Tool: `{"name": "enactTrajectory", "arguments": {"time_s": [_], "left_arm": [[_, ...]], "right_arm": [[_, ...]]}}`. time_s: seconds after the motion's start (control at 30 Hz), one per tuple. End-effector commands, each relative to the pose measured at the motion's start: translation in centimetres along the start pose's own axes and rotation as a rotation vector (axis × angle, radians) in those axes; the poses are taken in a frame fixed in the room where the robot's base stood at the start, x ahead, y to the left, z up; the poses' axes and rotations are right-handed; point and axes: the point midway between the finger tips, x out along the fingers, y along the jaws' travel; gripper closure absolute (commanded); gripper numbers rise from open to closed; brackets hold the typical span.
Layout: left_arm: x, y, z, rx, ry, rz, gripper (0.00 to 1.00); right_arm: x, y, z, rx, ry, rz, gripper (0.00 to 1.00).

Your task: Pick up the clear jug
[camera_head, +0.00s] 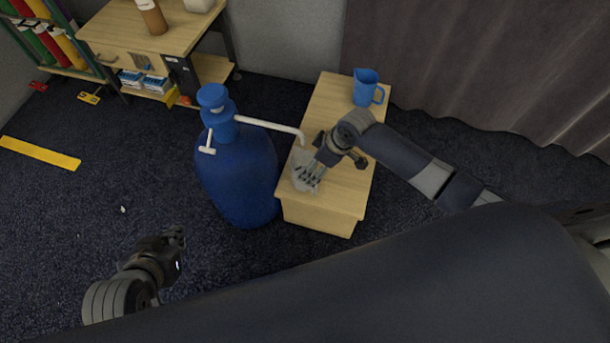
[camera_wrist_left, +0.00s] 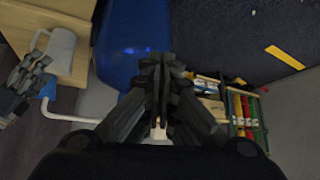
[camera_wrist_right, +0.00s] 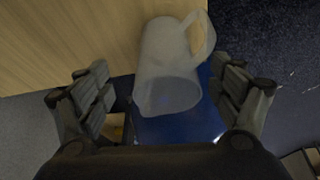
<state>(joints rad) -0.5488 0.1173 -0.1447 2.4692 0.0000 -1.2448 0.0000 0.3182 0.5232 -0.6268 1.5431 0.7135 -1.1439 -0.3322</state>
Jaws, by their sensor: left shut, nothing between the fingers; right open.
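The clear jug (camera_head: 300,181) stands on the near end of the small wooden table, partly hidden by my right gripper (camera_head: 313,177) in the head view. In the right wrist view the jug (camera_wrist_right: 165,68) is whitish and see-through, with its handle to the upper right. My right gripper (camera_wrist_right: 165,100) is open, with a finger on either side of the jug's near part; I cannot tell whether they touch it. My left gripper (camera_head: 178,240) is shut and empty, over the floor at lower left. The left wrist view also shows the left gripper (camera_wrist_left: 160,75) and the jug (camera_wrist_left: 60,52).
A big blue water bottle (camera_head: 238,180) with a pump and white spout (camera_head: 268,126) stands left of the small table (camera_head: 330,205). A blue jug (camera_head: 366,88) stands at the table's far end. A wooden desk (camera_head: 150,35) and shelf are at upper left. Floor at left is mostly clear.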

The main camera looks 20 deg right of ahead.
Motion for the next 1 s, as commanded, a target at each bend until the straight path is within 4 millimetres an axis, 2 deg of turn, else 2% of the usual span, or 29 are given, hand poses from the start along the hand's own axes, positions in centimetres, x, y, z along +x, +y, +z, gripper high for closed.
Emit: {"name": "enactTrajectory", "arguments": {"time_s": [0.2,0.53,0.77,1.0], "left_arm": [[0.5,0.4,-3.3,0.003,0.15,0.008,1.0],[0.5,0.7,-5.7,0.005,0.258,0.014,1.0],[-0.2,1.3,-9.7,0.006,0.449,0.026,1.0],[-1.9,1.8,-13.6,0.006,0.654,0.038,1.0]], "right_arm": [[1.7,-0.1,0.0,0.001,0.0,0.0,0.14],[2.6,-0.2,0.0,-0.001,0.0,-0.001,0.14],[4.1,-0.5,-0.2,-0.001,0.0,-0.001,0.14],[5.7,-0.7,-0.3,-0.001,0.0,0.0,0.14]]}}
